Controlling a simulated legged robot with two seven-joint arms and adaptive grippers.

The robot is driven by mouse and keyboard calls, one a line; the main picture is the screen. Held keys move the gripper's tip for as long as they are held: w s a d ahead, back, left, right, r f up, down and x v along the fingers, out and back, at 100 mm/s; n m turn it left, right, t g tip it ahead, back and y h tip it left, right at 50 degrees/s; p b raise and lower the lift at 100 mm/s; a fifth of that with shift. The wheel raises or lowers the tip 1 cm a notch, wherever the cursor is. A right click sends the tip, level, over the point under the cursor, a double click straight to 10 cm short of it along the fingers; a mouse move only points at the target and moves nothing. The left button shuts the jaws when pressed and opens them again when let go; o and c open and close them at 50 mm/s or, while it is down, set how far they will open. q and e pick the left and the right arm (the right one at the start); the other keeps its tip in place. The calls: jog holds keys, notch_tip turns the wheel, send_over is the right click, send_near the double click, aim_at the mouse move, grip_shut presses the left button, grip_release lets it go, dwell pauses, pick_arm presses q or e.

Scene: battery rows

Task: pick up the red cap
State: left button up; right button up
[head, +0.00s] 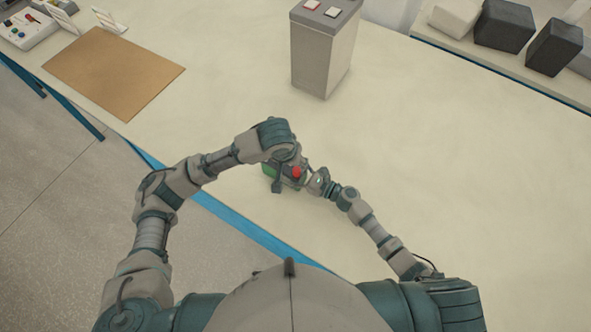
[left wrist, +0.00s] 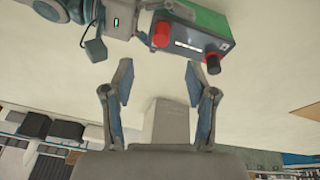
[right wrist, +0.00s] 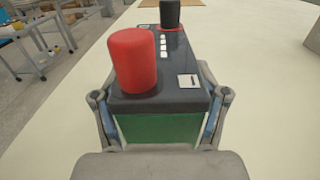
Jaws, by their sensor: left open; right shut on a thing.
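The red cap (right wrist: 133,60) stands on the dark top of a green battery (right wrist: 160,127), at the end near my right gripper. The cap also shows in the head view (head: 296,172) and the left wrist view (left wrist: 161,35). A black cap (right wrist: 170,14) is at the battery's far end. My right gripper (right wrist: 160,115) is shut on the battery, one finger on each side. My left gripper (left wrist: 158,82) is open and empty, its fingertips apart from the red cap. In the head view the left wrist hides its fingers and part of the battery.
A tall grey box (head: 322,55) with red and white squares on top stands further back. A brown mat (head: 112,70) lies at the left. Dark blocks (head: 504,26) are on another surface at top right. The pale tabletop (head: 450,170) is clear at the right.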

aim_at(297, 170)
pick_arm(q)
jog(key=f+n+g, duration=0.1)
jog(key=f+n, duration=0.1)
jog(key=f, duration=0.1)
jog(key=w+d+f+n+y, duration=0.1)
jog(key=f, duration=0.2)
jog(key=w+f+n+g, duration=0.1)
jog(key=f+n, duration=0.1)
jog(key=f, duration=0.1)
jog(key=shift+w+d+f+n+g+y, duration=0.2)
jog(key=shift+d+f+n+g+y, duration=0.1)
jog(key=shift+d+f+y, duration=0.1)
jog(key=shift+r, duration=0.1)
jog(key=c, duration=0.9)
